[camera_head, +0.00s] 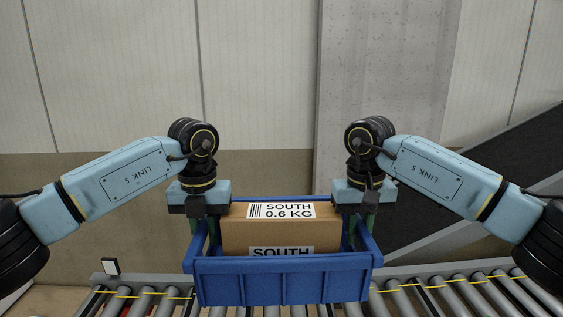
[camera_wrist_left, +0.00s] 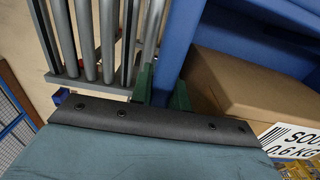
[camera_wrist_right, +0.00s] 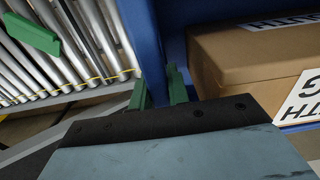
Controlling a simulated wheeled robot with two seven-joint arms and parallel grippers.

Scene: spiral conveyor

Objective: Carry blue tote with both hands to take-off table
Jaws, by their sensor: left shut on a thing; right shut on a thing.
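The blue tote (camera_head: 282,280) is level in the middle of the head view, above the roller conveyor. A cardboard box (camera_head: 240,238) labelled "SOUTH 0.6 KG" sits inside it. My left gripper (camera_head: 203,224) is shut on the tote's left side wall, its green fingers on either side of it, as the left wrist view (camera_wrist_left: 162,90) shows. My right gripper (camera_head: 360,222) is shut on the right side wall in the same way, also seen in the right wrist view (camera_wrist_right: 159,90). Whether the tote's base touches the rollers cannot be told.
Roller conveyor (camera_head: 455,297) runs below and to both sides of the tote. A small white-faced post unit (camera_head: 111,266) stands on its left rail. A dark sloping panel (camera_head: 510,170) is at the right. A green piece (camera_wrist_right: 30,35) lies over rollers. A concrete pillar (camera_head: 385,70) stands behind.

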